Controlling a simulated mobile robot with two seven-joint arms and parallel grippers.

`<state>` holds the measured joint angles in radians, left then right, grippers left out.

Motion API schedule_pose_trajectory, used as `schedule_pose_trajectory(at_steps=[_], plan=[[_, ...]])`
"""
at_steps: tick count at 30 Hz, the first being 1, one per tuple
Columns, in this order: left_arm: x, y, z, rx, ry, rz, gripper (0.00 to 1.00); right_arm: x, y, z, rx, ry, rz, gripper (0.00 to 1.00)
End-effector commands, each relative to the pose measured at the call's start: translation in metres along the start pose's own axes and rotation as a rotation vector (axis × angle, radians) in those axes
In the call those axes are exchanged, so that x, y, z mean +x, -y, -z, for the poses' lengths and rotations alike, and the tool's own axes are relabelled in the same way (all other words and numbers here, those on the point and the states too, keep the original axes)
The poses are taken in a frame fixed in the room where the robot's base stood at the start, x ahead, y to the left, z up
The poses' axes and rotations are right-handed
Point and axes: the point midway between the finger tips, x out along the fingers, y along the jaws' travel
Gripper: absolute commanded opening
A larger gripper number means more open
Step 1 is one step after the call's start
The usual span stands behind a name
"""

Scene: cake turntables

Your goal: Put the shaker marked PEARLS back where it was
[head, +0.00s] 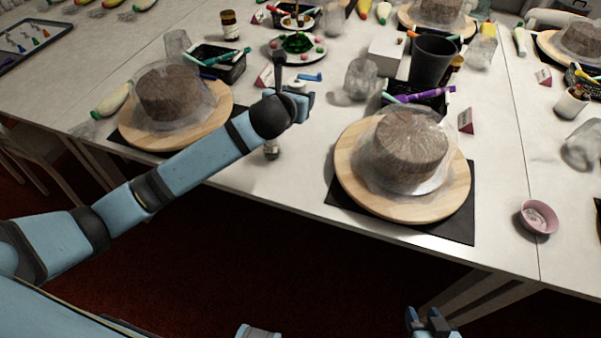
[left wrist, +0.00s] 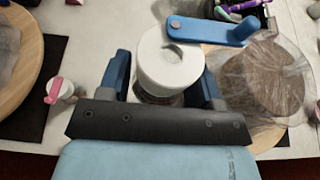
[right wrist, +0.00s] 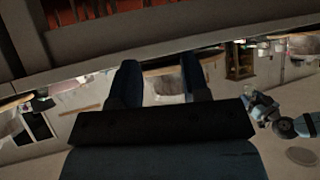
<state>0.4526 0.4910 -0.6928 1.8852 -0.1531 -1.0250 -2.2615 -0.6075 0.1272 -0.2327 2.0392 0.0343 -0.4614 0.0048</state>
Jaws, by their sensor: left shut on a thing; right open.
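My left gripper (head: 291,104) is shut on a shaker with a round white lid and a blue lever (left wrist: 170,62). It holds it above the table between the two cakes; the lid and lever also show in the head view (head: 297,86). I cannot read any marking on it. A second small shaker (head: 271,151) stands on the table below my left forearm; in the left wrist view it shows a white body and pink lever (left wrist: 60,90). My right gripper (head: 425,321) is open and empty, low in front of the table.
A plastic-wrapped cake on a wooden turntable (head: 350,190) stands right of my left gripper, and another turntable (head: 130,130) stands left. Behind are a black tray (head: 232,72), a dark cup (head: 432,62) and a plate of sweets (head: 283,52). A pink bowl (head: 538,217) sits at right.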

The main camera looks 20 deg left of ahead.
Motion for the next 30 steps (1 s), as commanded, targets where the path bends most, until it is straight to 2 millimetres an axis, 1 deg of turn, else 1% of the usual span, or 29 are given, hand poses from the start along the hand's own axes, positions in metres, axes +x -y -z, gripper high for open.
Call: schedule_pose_trajectory(at_steps=[1, 4, 5, 7, 10, 18, 21, 24, 30], plan=[[0.008, 0.002, -0.001, 0.002, 0.004, 0.002, 0.29, 0.006, -0.001, -0.006, 0.003, -0.003, 0.001, 0.43], [0.015, 0.004, -0.004, 0.005, 0.001, 0.003, 0.29, 0.009, 0.0, -0.009, 0.007, 0.002, 0.002, 0.43], [0.017, 0.004, -0.003, 0.006, 0.0, 0.003, 0.29, 0.01, 0.0, -0.009, 0.009, 0.003, 0.002, 0.43], [0.022, 0.004, 0.005, 0.005, -0.002, 0.004, 0.29, 0.011, 0.0, -0.011, 0.011, 0.004, 0.002, 0.43], [0.03, 0.005, 0.028, 0.004, -0.005, 0.004, 0.29, 0.013, 0.001, -0.012, 0.016, 0.003, 0.003, 0.43], [0.058, 0.005, 0.096, 0.003, -0.005, 0.004, 0.29, 0.018, 0.003, -0.013, 0.019, -0.011, 0.005, 0.43], [0.066, 0.004, 0.116, 0.003, -0.003, 0.003, 0.29, 0.018, 0.004, -0.013, 0.015, -0.018, 0.006, 0.43], [0.072, 0.004, 0.129, 0.004, -0.002, 0.004, 0.29, 0.019, 0.004, -0.015, 0.01, -0.018, 0.007, 0.43], [0.077, 0.004, 0.141, 0.005, -0.001, 0.004, 0.29, 0.018, 0.002, -0.021, -0.004, -0.009, 0.008, 0.43]])
